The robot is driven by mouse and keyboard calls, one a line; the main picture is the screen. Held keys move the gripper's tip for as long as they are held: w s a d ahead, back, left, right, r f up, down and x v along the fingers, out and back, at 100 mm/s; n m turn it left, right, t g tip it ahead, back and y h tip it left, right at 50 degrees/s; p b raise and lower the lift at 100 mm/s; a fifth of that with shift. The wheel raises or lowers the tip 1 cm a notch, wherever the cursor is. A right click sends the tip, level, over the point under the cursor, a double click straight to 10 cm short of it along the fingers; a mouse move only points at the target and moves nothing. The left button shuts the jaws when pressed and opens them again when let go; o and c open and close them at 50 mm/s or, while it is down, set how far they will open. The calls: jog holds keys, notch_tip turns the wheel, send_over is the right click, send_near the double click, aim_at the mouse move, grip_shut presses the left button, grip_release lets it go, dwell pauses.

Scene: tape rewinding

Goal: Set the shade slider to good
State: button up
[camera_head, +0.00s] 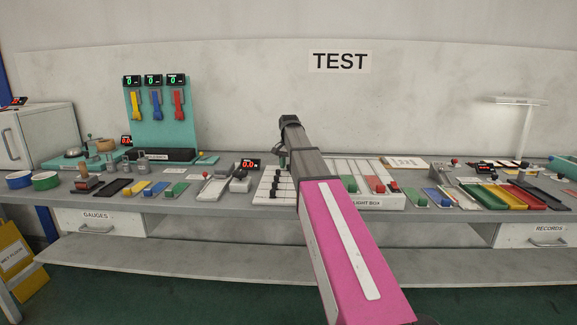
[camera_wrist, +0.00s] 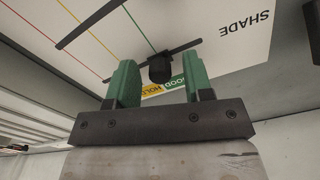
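In the wrist view a white panel (camera_wrist: 235,50) carries the word SHADE, seen upside down. A black slider knob (camera_wrist: 160,69) sits on a dark slot (camera_wrist: 185,47) in it. The knob is close to the end of a green line (camera_wrist: 138,25); whether it is exactly on that line I cannot tell. A green GOOD label (camera_wrist: 176,82) and a yellow HOLD label (camera_wrist: 152,90) show partly behind my gripper. My gripper (camera_wrist: 160,60) is open, its green fingers on either side of the knob with gaps.
In the head view a white panel with several black knobs (camera_head: 265,184) lies left of my arm. A light box (camera_head: 391,202) with coloured blocks stands right of it. Small items crowd the bench (camera_head: 225,205). In the wrist view a red line and a yellow line cross another dark slot (camera_wrist: 90,22).

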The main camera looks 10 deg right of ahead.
notch_tip(320, 180, up, 9)
jog(key=shift+r, duration=0.9)
